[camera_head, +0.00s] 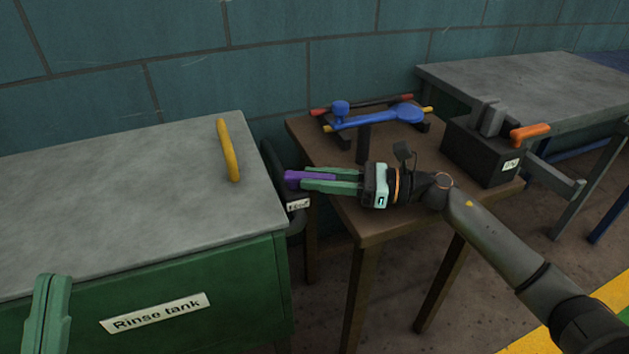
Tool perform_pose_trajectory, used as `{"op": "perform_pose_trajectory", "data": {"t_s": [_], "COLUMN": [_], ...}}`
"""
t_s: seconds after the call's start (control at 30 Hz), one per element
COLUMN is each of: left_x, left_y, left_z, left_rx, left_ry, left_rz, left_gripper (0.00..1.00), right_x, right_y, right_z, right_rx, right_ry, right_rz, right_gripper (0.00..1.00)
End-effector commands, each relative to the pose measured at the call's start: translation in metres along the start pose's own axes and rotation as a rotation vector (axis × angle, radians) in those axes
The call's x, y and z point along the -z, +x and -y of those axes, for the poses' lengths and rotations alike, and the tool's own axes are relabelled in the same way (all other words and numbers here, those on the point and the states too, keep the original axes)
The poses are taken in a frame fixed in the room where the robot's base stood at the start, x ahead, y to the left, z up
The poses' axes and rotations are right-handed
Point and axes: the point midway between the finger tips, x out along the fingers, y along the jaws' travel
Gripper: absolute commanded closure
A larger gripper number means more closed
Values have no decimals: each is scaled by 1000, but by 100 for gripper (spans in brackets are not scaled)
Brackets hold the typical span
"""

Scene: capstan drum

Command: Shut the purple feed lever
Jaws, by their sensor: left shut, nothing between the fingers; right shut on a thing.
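The purple feed lever (291,178) sticks out from a dark housing with a small white label (298,204), at the right end of the rinse tank. My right gripper (310,180) reaches in from the right, with its green fingers shut on the purple lever. The lever lies roughly level between the fingers, and part of it is hidden by them. My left gripper (50,312) is at the lower left in front of the rinse tank, shut and empty, away from the lever.
The green rinse tank (200,270) has a grey lid (110,190) with a yellow handle (229,150). A brown table (385,225) holds a rack with blue tools (375,117) and a black box (480,152) with an orange handle (530,132). A grey bench (540,85) stands behind.

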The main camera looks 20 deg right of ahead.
Motion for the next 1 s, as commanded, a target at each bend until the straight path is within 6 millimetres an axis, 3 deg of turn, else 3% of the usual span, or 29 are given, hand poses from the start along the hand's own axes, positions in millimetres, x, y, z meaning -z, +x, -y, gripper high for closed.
{"op": "perform_pose_trajectory", "data": {"t_s": [0.43,0.47,0.7,1.0], "left_x": [0,0,0,0], "left_y": [0,0,0,0], "left_z": [0,0,0,0], "left_rx": [-3,-3,-3,-3], "left_ry": [0,0,1,2], "left_rz": [-1,-1,-3,-3], "left_gripper": [100,100,100,100], "right_x": [-3,-3,-2,0], "right_y": [-1,-1,-1,-3], "right_z": [2,2,1,0], "right_rx": [4,4,1,0], "right_ry": [-2,-2,-2,0], "right_rz": [5,5,2,0], "right_gripper": [100,70,43,43]}}
